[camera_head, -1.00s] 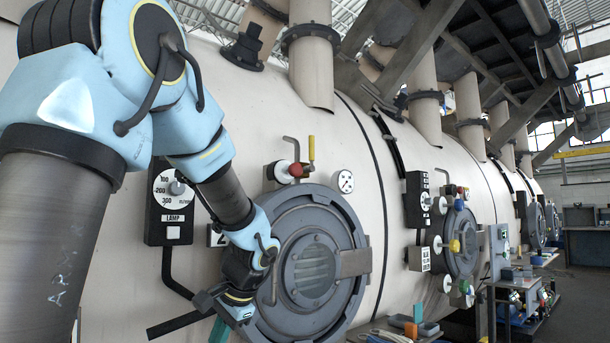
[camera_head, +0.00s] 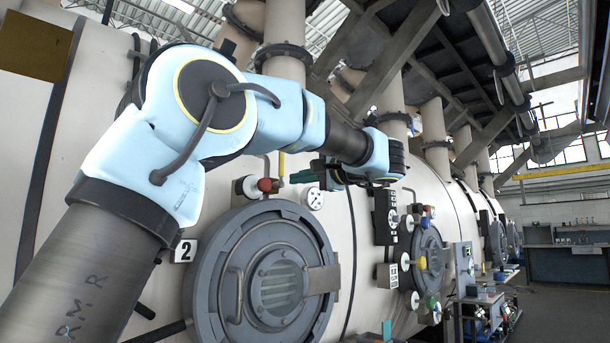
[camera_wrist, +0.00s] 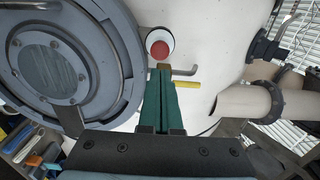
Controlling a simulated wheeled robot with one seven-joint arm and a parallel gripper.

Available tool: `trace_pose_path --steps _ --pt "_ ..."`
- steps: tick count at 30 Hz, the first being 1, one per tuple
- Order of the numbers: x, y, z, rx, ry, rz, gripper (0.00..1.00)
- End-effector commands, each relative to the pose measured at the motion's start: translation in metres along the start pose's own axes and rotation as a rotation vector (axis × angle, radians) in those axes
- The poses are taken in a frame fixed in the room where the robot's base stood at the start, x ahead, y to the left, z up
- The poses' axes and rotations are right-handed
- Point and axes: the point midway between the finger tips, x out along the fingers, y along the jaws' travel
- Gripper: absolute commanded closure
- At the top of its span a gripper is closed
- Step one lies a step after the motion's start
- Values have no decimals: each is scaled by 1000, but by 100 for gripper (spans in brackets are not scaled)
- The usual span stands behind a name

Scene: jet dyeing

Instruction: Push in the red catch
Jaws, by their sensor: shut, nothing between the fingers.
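The red catch (camera_head: 265,184) is a round red knob in a white collar on the vessel wall, just above the round grey door (camera_head: 265,285). In the wrist view the red catch (camera_wrist: 160,49) lies just beyond the tips of my green fingers. My gripper (camera_wrist: 162,68) is shut and empty, and the fingers point toward the catch. The wrist view does not clearly show whether the tips touch it. In the head view my gripper (camera_head: 303,177) reaches back leftward toward the catch from the right, and a gap shows between them.
A yellow-handled lever (camera_head: 281,165) stands right beside the catch and also shows in the wrist view (camera_wrist: 187,85). A white dial (camera_head: 312,198) sits to its right. A neighbouring door with coloured knobs (camera_head: 430,255) is further right. Pipes rise above.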

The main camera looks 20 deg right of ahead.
Motion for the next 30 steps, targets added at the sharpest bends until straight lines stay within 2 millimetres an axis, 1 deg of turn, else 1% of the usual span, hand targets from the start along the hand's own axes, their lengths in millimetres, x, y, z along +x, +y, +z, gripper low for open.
trace_pose_path --steps 1,6,9,13,19,30 --pt "13 -3 1 2 -4 1 100" --pt "47 -3 1 2 -3 2 100" --pt "65 -3 1 1 -3 1 100" --pt "81 -2 0 2 -1 2 100" --pt "92 0 0 0 0 2 100" --pt "94 1 0 0 0 2 100"
